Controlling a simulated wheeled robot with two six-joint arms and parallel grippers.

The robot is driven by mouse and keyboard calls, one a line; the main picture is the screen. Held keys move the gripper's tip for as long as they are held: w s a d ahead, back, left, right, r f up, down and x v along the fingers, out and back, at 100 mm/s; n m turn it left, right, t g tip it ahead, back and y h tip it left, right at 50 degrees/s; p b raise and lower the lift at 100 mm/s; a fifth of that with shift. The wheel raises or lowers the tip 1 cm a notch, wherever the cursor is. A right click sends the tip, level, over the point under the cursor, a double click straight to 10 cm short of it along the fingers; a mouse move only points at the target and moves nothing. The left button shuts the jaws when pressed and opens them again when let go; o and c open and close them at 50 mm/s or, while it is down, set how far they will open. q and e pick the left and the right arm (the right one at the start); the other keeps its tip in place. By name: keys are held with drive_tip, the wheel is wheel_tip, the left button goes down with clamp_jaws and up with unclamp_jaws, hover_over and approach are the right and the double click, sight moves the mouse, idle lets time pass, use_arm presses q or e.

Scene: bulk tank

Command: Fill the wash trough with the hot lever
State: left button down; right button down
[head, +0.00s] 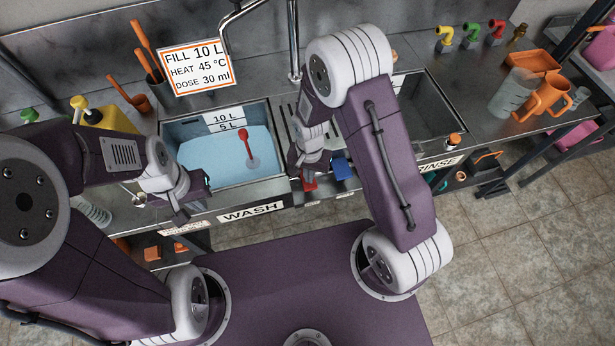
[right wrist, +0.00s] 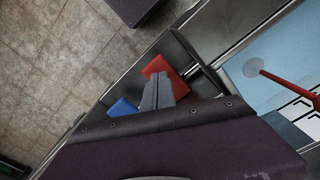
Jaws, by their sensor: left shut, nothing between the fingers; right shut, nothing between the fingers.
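The wash trough (head: 282,160) holds light blue water (head: 215,160), its surface close under the 5 L mark at the back wall. A red-handled rod (head: 244,140) with a pale disc stands in the water. The red lever (head: 309,184) is on the front panel right of the trough, with the blue lever (head: 342,168) to its right. My right gripper (head: 302,176) is shut, its fingertips at the red lever; in the right wrist view they overlap the red lever (right wrist: 157,67), and contact is unclear. My left gripper (head: 183,213) is shut and empty at the trough's front left.
A sign (head: 197,67) reads fill 10 L, heat 45 °C, dose 30 ml. The rinse basin (head: 425,115) is to the right. A yellow bottle (head: 105,117) stands behind my left arm.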

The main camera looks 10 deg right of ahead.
drive_tip(key=shift+f, duration=0.1)
drive_tip(key=shift+f+b, duration=0.9)
drive_tip(key=shift+f, duration=0.25)
idle(2.2)
wheel_tip(320, 180, up, 6)
drive_tip(key=p, duration=0.5)
drive_tip(key=shift+f, duration=0.45)
